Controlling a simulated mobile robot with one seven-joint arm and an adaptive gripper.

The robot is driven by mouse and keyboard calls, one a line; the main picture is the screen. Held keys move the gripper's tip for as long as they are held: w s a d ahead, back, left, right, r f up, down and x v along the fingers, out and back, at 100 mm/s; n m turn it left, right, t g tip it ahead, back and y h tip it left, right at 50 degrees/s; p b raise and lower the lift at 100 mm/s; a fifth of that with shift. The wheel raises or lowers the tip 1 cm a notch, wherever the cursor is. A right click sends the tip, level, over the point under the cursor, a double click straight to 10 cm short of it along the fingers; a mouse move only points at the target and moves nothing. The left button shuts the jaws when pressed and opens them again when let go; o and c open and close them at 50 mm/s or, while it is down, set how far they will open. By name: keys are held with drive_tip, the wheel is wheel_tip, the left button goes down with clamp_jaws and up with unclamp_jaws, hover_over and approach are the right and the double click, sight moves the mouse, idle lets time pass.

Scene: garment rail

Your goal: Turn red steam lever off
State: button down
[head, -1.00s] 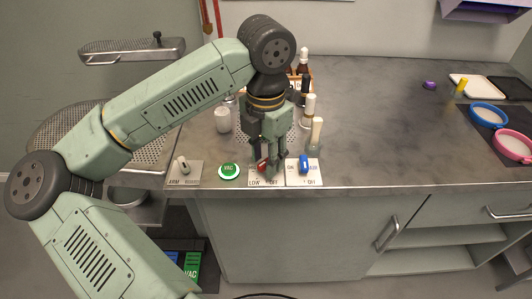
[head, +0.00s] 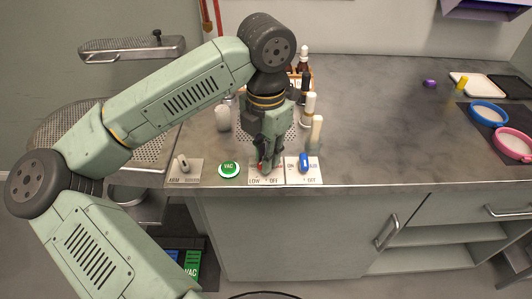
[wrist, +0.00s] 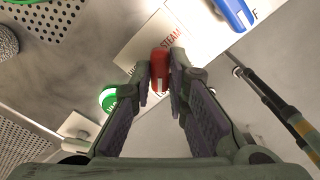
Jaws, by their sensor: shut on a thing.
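The red steam lever (wrist: 159,62) stands on a white plate lettered STEAM (wrist: 150,38) in the wrist view. My gripper (wrist: 160,80) has its fingertips on either side of the lever, shut on it. In the head view my gripper (head: 266,166) points down at the plate (head: 257,181) at the counter's front edge, where LOW is on the left and OFF on the right. The fingers hide most of the lever there, so its exact angle on the plate is hard to tell.
A blue lever (head: 304,163) on its own plate is close on the right. Bottles (head: 309,108) stand close behind my gripper. The counter's right middle (head: 390,130) is clear.

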drive_tip(key=shift+f+n+b, duration=0.1)
drive_tip(key=shift+n+b, duration=0.2)
drive_tip(key=shift+b, duration=0.1)
drive_tip(key=shift+f+n+b, duration=0.1)
drive_tip(key=shift+n+b, duration=0.4)
drive_tip(key=shift+b, duration=0.2)
drive_tip(key=n+b, duration=0.2)
drive_tip(key=shift+b, duration=0.35)
drive_tip(key=shift+r+n+b, duration=0.2)
drive_tip(key=shift+n+b, duration=1.65)
drive_tip(key=shift+n, duration=0.85)
drive_tip(key=c, duration=1.6)
unclamp_jaws()
drive_tip(key=shift+o, duration=0.2)
